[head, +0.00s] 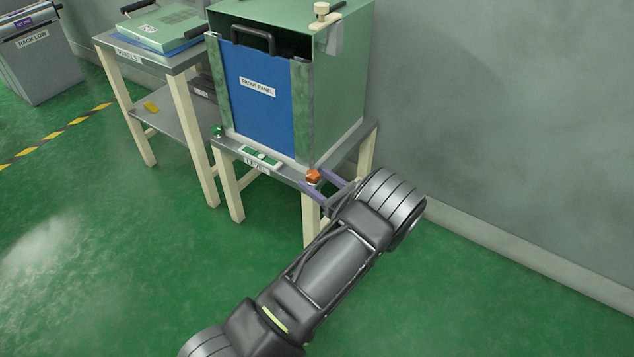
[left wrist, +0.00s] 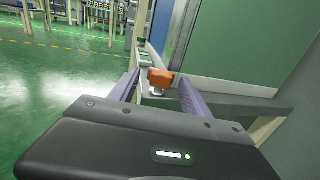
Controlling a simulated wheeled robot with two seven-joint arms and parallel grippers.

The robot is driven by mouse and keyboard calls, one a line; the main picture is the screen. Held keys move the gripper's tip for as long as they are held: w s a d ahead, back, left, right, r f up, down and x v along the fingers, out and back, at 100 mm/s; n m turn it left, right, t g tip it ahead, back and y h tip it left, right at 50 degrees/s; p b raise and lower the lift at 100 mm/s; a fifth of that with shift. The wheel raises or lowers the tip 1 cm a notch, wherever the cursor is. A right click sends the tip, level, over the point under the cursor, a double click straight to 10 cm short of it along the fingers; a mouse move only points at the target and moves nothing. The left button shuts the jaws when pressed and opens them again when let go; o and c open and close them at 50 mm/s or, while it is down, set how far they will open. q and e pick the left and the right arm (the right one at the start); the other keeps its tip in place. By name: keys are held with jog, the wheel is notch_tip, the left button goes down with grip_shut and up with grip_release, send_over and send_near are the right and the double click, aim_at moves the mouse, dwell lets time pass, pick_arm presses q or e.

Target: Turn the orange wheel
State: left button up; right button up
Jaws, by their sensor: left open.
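The orange wheel (head: 313,176) is a small knob on a short pale stem at the right front corner of the cabinet's stand. In the left wrist view the orange wheel (left wrist: 160,78) stands between the two purple fingers. My left gripper (head: 325,185) is open, with its fingers on either side of the wheel; the wrist view also shows the open left gripper (left wrist: 160,88). I cannot tell whether either finger touches the wheel. My right gripper is not in view.
A green cabinet (head: 345,90) with a blue front panel (head: 262,108) stands above the wheel. A green knob (head: 217,131) and a green-and-white plate (head: 261,157) sit along the same front ledge. A side table (head: 190,62) stands left. The grey wall (head: 500,120) is at right.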

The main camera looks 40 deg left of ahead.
pick_arm(q)
jog(key=shift+c, duration=0.3)
grip_shut()
dwell(0.4)
